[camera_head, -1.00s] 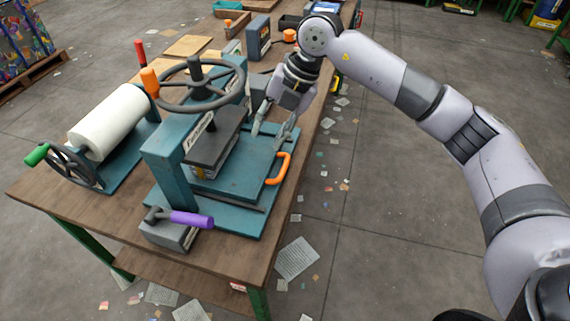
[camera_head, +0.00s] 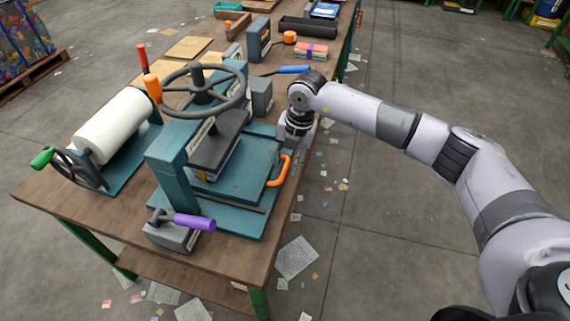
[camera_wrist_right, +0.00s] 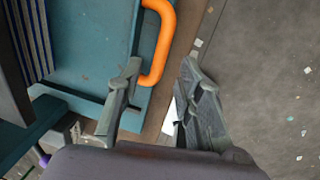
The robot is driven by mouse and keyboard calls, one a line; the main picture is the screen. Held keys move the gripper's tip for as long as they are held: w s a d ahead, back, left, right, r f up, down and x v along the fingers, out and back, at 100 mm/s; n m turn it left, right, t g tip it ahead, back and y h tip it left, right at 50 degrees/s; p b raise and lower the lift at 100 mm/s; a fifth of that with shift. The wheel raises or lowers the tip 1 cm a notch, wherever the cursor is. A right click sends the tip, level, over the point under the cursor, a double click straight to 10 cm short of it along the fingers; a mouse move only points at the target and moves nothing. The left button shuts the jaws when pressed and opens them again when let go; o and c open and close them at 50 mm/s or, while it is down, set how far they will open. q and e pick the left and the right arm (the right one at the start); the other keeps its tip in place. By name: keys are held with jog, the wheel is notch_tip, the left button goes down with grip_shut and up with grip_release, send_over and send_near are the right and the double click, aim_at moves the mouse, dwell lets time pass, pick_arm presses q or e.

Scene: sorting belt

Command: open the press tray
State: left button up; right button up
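The teal press (camera_head: 172,168) stands on the table with a dark handwheel (camera_head: 201,91) above it. Its flat teal tray (camera_head: 240,180) carries an orange handle (camera_head: 279,171) on the right edge. My right gripper (camera_head: 291,146) is low by the handle's far end; its fingers are partly hidden in the head view. In the right wrist view the gripper (camera_wrist_right: 161,75) is open and empty. One finger overlaps the tray (camera_wrist_right: 95,40), the other is outside it, and the orange handle (camera_wrist_right: 163,42) lies just ahead between their lines. Contact cannot be told. My left gripper is not in view.
A grey block with a purple-handled lever (camera_head: 193,221) sits at the table's front. A white roll (camera_head: 112,126) with a crank stands left. A blue-handled tool (camera_head: 288,70) and a bundle (camera_head: 311,51) lie behind.

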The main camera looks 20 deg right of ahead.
aim_at(284, 171)
jog(key=shift+w+a+f, duration=0.1)
jog(key=shift+a+f, duration=0.05)
jog(key=shift+f, duration=0.7)
jog(key=shift+w+a+f, duration=0.1)
jog(key=shift+f, duration=0.7)
grip_shut()
